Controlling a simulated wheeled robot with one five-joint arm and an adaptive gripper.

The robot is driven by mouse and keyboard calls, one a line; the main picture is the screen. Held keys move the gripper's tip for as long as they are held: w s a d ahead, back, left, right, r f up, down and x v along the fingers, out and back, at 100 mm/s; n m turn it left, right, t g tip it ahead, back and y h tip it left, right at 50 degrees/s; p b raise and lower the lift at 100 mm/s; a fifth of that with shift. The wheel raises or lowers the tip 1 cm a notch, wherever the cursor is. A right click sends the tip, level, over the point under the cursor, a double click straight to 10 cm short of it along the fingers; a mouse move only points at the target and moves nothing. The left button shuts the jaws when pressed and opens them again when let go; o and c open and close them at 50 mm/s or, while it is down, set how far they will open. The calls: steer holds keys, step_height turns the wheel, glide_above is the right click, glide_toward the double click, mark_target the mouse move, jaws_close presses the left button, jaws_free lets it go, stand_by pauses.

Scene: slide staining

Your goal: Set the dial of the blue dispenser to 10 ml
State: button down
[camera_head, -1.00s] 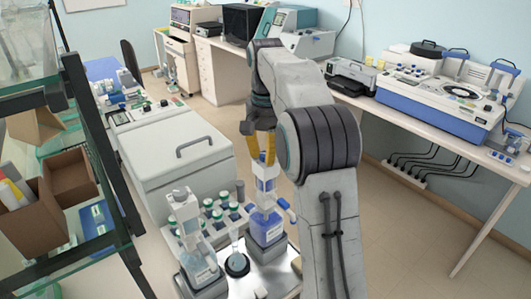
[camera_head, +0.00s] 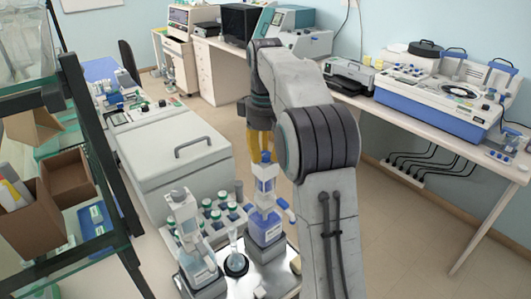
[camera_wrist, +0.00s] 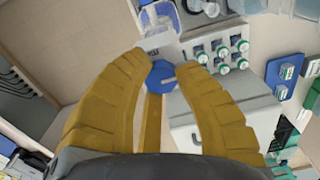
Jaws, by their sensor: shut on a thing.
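The blue dispenser (camera_head: 267,228) stands on the metal tray in the head view, upright, with a blue-labelled bottle and a white pump head. Its blue dial (camera_wrist: 161,76) shows in the wrist view between my fingertips. My gripper (camera_wrist: 168,72) has its yellow fingers shut on this dial from above. In the head view my gripper (camera_head: 262,150) points down onto the top of the dispenser, and my arm hides part of the right side. The dial's scale marks cannot be read.
A second dispenser (camera_head: 193,240) with a clear bottle stands to the left on the tray (camera_head: 262,280). A rack of green-capped bottles (camera_head: 222,212) stands behind, with a small flask (camera_head: 236,262) in front. A shelf (camera_head: 90,150) stands at the left.

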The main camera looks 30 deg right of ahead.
mark_target(265, 154)
steer(key=shift+n, duration=0.4)
steer(key=c, duration=0.9)
jaws_free()
steer(key=shift+r, duration=3.65)
steer(key=shift+r, duration=0.1)
